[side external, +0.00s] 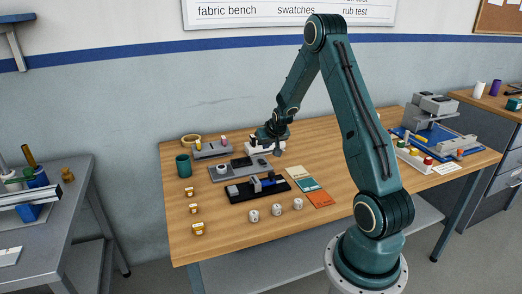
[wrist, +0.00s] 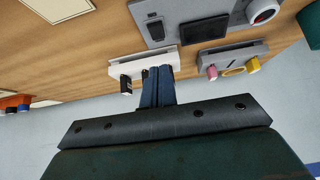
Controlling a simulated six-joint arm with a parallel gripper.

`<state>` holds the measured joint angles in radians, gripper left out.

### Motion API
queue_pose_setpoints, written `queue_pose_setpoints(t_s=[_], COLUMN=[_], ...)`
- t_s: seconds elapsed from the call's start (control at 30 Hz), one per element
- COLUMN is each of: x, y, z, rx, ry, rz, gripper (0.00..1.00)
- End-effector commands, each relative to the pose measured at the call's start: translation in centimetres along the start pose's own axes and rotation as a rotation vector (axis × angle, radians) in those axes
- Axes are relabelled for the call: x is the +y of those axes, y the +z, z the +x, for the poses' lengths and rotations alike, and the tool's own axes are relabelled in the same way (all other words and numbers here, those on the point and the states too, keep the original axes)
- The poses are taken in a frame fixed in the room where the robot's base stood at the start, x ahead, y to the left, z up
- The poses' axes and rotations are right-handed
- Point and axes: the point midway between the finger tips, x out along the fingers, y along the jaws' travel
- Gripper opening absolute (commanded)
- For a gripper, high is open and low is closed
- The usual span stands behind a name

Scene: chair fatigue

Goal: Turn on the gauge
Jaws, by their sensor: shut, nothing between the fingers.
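No label marks which device is the gauge. A grey panel (side external: 232,174) lies on the bench below my gripper; in the wrist view this panel (wrist: 182,14) carries a dark switch-like piece (wrist: 155,31), a black screen (wrist: 204,30) and a round part with a red ring (wrist: 263,11). The screen looks dark. A white block (wrist: 118,68) with black knobs (wrist: 126,85) is right at my fingertips; it also shows in the side view (side external: 256,151). My gripper (wrist: 158,69) is shut and empty, its tips overlapping the block in view. I cannot tell whether they touch it.
A grey holder (side external: 208,153) with pink and yellow pieces and a green cup (side external: 184,165) stand left. A black tray (side external: 246,194), coloured cards (side external: 314,190), white pots (side external: 275,210) and amber jars (side external: 193,208) lie nearer. A blue-based machine (side external: 432,145) stands right. The bench's right-middle is clear.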

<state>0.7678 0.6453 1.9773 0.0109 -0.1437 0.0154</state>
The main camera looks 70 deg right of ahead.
Motion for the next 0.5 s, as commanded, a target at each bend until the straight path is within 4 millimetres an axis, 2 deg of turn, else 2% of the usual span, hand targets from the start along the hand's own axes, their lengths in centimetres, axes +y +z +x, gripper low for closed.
queue_pose_setpoints(t_s=[0.33,0.5], x=[0.0,0.0], y=[0.1,1.8], z=[4.1,5.5], rx=[-0.001,-0.003], ry=[0.0,0.0], rz=[0.0,0.0], gripper=[0.0,0.0])
